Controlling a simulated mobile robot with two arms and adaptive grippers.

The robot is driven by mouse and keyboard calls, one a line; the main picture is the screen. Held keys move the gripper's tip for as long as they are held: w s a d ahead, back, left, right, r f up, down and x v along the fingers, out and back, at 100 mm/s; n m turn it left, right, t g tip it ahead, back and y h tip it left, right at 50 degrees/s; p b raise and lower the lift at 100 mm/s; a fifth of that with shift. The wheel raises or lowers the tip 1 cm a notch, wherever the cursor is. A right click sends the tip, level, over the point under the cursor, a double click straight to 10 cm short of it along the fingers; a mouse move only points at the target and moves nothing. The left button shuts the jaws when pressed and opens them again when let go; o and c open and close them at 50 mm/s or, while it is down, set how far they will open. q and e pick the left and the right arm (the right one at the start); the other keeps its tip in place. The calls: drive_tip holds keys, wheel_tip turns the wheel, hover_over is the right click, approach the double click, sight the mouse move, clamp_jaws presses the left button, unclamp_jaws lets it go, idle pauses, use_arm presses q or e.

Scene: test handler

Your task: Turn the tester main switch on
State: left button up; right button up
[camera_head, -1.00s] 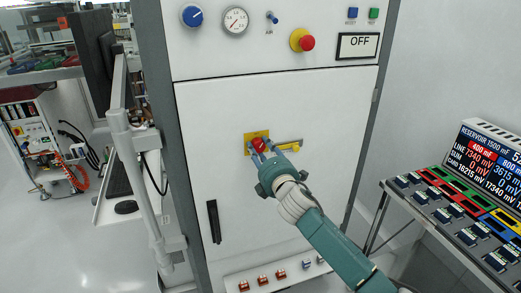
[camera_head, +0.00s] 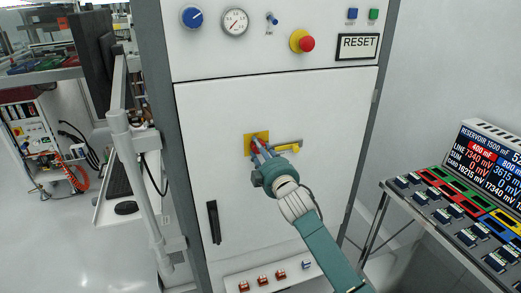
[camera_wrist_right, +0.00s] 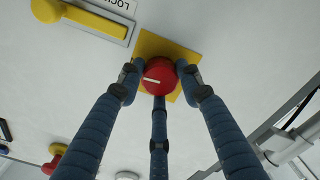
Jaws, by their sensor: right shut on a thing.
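The main switch is a red rotary knob (camera_wrist_right: 158,72) with a white line, on a yellow plate (camera_head: 250,138) on the white cabinet door. My right gripper (camera_wrist_right: 158,82) is shut on the knob, with a finger on each side and a third finger below it in the wrist view. The white line lies nearly level in that view. In the head view my right gripper (camera_head: 259,149) hides most of the knob. My left gripper is not in view.
A yellow-handled latch (camera_head: 285,147) sits just right of the switch. A red emergency button (camera_head: 305,43) is above. A black door handle (camera_head: 214,222) is at lower left. A tilted panel with a lit screen (camera_head: 492,160) stands at right.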

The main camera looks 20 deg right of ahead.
drive_tip(key=shift+a+m, duration=0.15)
drive_tip(key=shift+m, duration=0.45)
drive_tip(key=o, duration=1.1)
drive_tip(key=shift+o, duration=0.2)
drive_tip(key=shift+r, duration=0.1)
drive_tip(key=s, duration=1.2)
